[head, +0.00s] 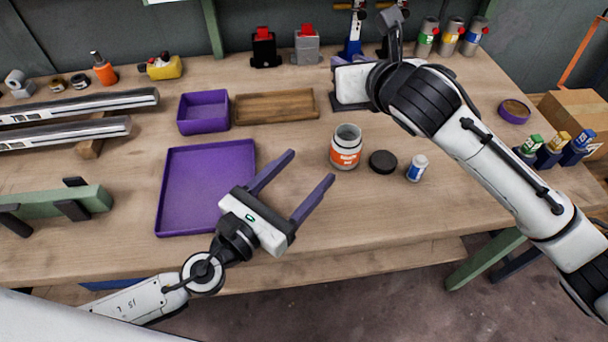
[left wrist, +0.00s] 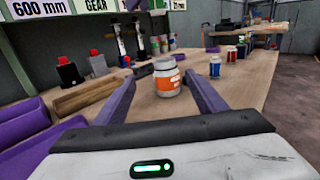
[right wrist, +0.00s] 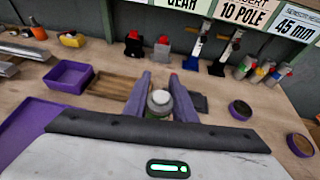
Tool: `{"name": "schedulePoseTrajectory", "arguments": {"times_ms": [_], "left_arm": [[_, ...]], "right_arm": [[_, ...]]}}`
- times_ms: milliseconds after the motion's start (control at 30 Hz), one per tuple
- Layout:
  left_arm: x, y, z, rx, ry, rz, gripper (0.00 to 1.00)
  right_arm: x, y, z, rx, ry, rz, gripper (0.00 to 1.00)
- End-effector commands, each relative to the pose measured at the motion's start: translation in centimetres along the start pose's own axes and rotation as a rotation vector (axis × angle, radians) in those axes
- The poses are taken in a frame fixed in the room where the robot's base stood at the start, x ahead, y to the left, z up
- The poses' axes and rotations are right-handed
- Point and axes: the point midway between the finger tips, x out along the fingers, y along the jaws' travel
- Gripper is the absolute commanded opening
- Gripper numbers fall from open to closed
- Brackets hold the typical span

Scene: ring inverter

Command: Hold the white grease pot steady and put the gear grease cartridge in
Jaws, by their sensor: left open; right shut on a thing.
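The white grease pot (head: 345,148) stands upright on the table, open at the top, with an orange label; it also shows in the left wrist view (left wrist: 166,78). My left gripper (head: 311,166) is open and empty, its purple fingers pointing at the pot and stopping just short of it.
A purple tray (head: 163,200), a purple box (head: 203,126) and a wooden tray (head: 275,119) lie to the left. Several canisters (head: 450,38) stand at the back right.

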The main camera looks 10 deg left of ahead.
Motion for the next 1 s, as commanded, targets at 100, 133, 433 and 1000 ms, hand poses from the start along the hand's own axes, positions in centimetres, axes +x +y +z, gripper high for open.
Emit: {"name": "schedulePoseTrajectory", "arguments": {"times_ms": [100, 133, 433, 1000], "left_arm": [[0.4, -0.6, -0.5, 0.007, 0.013, -0.032, 0.65], [0.6, -0.7, -0.5, 0.007, 0.013, -0.035, 0.65], [5.7, -0.9, -0.5, 0.005, 0.010, -0.033, 0.65], [11.9, -1.0, -0.7, 0.006, 0.014, -0.032, 0.65]], "right_arm": [[0.0, 0.0, 0.0, 0.000, -0.001, 0.000, 0.02], [0.0, 0.0, 0.0, 0.000, -0.001, 0.000, 0.02], [0.0, 0.0, 0.0, 0.000, -0.001, 0.000, 0.02], [0.0, 0.0, 0.0, 0.000, -0.001, 0.000, 0.02]]}}
